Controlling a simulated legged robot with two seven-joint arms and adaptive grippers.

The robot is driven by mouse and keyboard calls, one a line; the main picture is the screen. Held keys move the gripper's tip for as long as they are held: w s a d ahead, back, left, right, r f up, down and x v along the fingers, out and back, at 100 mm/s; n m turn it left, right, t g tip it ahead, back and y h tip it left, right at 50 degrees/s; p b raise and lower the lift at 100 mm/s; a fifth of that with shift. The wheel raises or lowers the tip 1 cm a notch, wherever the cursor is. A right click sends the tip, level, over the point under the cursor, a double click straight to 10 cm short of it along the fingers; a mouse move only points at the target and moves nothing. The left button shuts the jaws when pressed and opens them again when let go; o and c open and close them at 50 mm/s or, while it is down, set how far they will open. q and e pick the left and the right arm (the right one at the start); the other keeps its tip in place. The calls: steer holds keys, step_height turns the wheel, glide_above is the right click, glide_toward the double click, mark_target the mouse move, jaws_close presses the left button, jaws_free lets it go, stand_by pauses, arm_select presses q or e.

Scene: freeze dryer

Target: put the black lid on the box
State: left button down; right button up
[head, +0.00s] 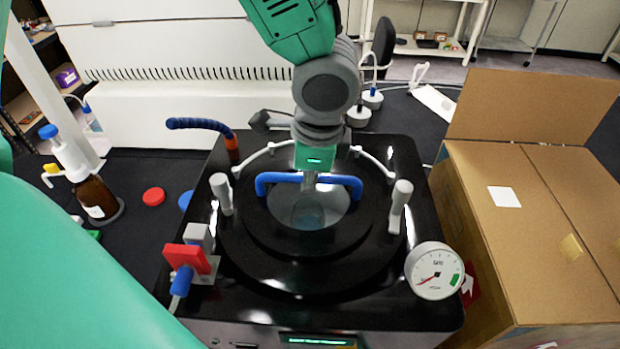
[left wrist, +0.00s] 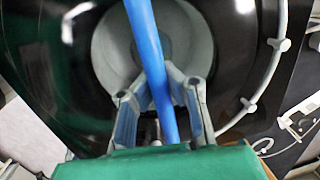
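The black lid (head: 262,232) is a thick ring with a clear round window and a blue bar handle (head: 340,181). It is over the round top of the black box (head: 410,300); I cannot tell whether it rests there or hangs slightly above. My left gripper (head: 309,184) points down at the handle's middle, its fingers mostly hidden in the head view. In the left wrist view the gripper (left wrist: 158,85) has a finger on each side of the blue handle (left wrist: 145,35), the tips closed in against it. My right gripper is not in view.
Grey clamp posts (head: 399,207) stand around the lid. A red-and-blue valve (head: 187,258) is at the box's left and a round gauge (head: 434,271) at its right. An open cardboard box (head: 560,230) stands close on the right. A brown bottle (head: 96,198) stands at the left.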

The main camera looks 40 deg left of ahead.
arm_select(q)
steer(key=shift+d+f, duration=0.1)
stand_by(0.3)
steer(key=c, duration=1.6)
jaws_free()
steer(key=shift+c, duration=0.2)
step_height(320, 180, up, 12)
steer(key=d, duration=0.2)
steer(key=shift+s, duration=0.35)
steer(key=shift+f, duration=0.15)
